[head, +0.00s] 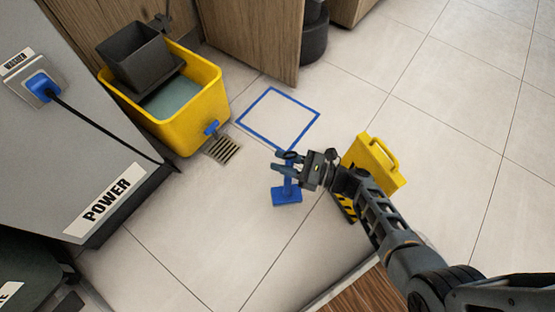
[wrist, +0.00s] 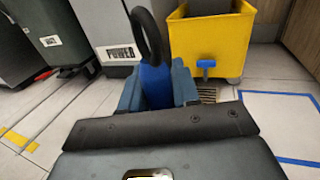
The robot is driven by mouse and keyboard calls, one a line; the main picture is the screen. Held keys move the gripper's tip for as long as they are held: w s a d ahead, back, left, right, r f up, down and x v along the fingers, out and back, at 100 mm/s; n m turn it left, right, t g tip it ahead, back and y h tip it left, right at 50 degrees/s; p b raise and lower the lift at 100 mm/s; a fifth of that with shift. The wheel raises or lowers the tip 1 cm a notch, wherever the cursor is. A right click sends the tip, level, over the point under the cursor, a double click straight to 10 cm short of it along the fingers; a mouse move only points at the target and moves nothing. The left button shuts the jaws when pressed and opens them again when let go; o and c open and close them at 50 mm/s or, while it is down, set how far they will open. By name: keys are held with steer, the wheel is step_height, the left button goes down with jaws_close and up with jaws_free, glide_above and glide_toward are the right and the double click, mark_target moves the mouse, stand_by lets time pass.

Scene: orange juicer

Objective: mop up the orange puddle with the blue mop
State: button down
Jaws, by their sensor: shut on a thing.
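The blue mop (head: 287,195) is upright below my gripper (head: 281,162) in the head view, with its flat blue head at the bottom. My gripper is shut on the mop's handle. In the wrist view, the blue handle (wrist: 156,84) with a black loop on top stands between my gripper's fingers (wrist: 158,95). I cannot tell whether the mop head touches the floor.
A yellow bucket (head: 203,125) with a dark wringer (head: 133,55) and greyish water stands at upper left. A drain grate (head: 222,149) and a blue square outline (head: 267,143) lie nearby. A grey cabinet (head: 70,150) is left.

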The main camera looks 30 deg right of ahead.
mark_target(293, 159)
steer(key=shift+r+p, duration=1.1)
steer(key=shift+r, duration=0.55)
